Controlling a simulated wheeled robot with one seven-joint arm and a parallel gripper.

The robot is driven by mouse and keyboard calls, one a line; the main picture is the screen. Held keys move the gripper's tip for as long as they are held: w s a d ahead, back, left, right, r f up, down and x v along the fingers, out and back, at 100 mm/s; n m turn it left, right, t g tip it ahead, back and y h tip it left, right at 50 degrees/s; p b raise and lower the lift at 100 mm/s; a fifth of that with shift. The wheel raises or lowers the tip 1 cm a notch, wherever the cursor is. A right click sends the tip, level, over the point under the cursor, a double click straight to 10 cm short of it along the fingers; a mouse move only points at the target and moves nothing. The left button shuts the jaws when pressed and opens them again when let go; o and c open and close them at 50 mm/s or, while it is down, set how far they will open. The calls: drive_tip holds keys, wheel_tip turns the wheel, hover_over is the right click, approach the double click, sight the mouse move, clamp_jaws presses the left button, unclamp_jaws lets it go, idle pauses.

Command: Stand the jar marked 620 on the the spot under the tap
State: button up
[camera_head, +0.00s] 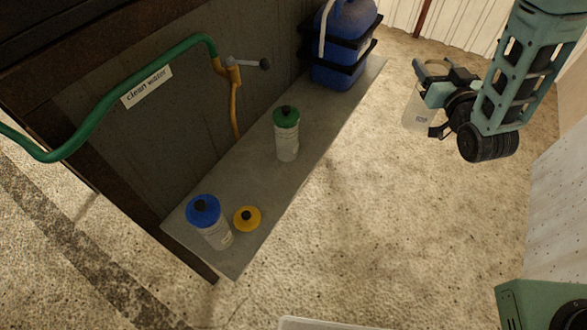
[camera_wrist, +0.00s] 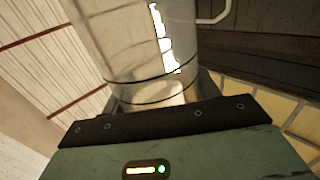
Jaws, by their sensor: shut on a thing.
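My gripper (camera_head: 430,100) is at the right of the head view, shut on a clear, lidless-looking jar (camera_head: 415,112), held clear of the bench over the floor side. In the wrist view the clear jar (camera_wrist: 150,45) rises between the dark fingers (camera_wrist: 150,110); a pale label shows, but no number is readable. The tap (camera_head: 240,68) with its brass body and grey lever is on the dark wall panel, at the end of a green hose. The bench (camera_head: 180,228) runs below it; no marked spot is distinguishable there.
On the bench stand a green-lidded jar (camera_head: 287,140), a blue-lidded jar (camera_head: 212,228) and a loose yellow lid (camera_head: 246,219). A blue container (camera_head: 340,50) stands at the bench's far end. A "clean water" sign (camera_head: 147,87) hangs by the hose.

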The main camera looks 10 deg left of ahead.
drive_tip(key=s+a+f+n+g+y+b, duration=0.6)
drive_tip(key=s+a+f+b, duration=0.2)
drive_tip(key=s+a+b, duration=0.5)
drive_tip(key=s+a+f+n+g+y+b, duration=0.6)
drive_tip(key=s+a+f+b, duration=0.4)
drive_tip(key=a, duration=0.5)
drive_tip(key=w+b+x, duration=0.1)
drive_tip(key=w+x, duration=0.1)
drive_tip(key=x, duration=1.4)
drive_tip(key=shift+w+b, duration=0.3)
drive_tip(key=shift+b, duration=0.05)
drive_tip(key=shift+f+b, duration=0.6)
drive_tip(key=shift+f, duration=0.1)
drive_tip(key=o, duration=1.4)
drive_tip(key=shift+r, duration=0.1)
